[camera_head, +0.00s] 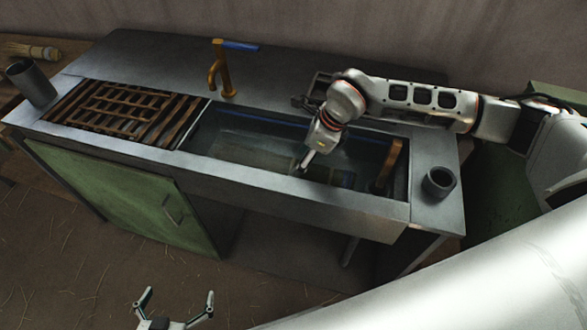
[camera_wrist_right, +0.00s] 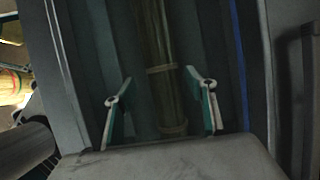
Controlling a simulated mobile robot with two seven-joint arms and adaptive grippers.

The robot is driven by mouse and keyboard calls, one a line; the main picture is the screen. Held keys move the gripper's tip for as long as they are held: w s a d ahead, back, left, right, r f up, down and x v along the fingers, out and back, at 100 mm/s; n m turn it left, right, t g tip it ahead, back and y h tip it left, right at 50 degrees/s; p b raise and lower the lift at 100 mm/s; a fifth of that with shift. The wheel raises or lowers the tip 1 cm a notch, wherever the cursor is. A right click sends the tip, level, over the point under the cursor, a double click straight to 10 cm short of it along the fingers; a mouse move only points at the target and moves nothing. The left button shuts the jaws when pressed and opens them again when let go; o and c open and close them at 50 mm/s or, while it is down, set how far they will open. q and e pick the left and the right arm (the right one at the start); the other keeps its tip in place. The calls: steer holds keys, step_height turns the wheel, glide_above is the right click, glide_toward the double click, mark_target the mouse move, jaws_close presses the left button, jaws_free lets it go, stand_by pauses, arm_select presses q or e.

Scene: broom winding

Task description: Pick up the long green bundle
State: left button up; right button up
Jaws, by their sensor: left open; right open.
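The long green bundle (camera_wrist_right: 158,45) lies in the sink and runs up and down the right wrist view, with ties around it. It looks dull olive in the dim light. My right gripper (camera_wrist_right: 159,76) is open, with one finger on each side of the bundle in that view; I cannot tell whether they touch it. In the head view my right gripper (camera_head: 306,160) points down into the sink (camera_head: 250,172), and the bundle is hard to make out there. My left gripper (camera_head: 178,297) is open and empty at the bottom edge, in front of the counter.
A brown slatted rack (camera_head: 115,112) covers the counter's left part. A brass tap (camera_head: 220,75) stands behind the sink. A brown upright piece (camera_head: 389,165) is at the sink's right end. A dark cup (camera_head: 438,182) stands right, a grey cylinder (camera_head: 32,84) left, near a tied straw bundle (camera_head: 32,51).

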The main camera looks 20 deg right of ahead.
mark_target(284, 166)
steer(key=x, duration=0.5)
steer(key=shift+w+d+f, duration=0.15)
steer(key=shift+d+f, duration=0.05)
steer(key=shift+f, duration=0.05)
steer(key=c, duration=1.2)
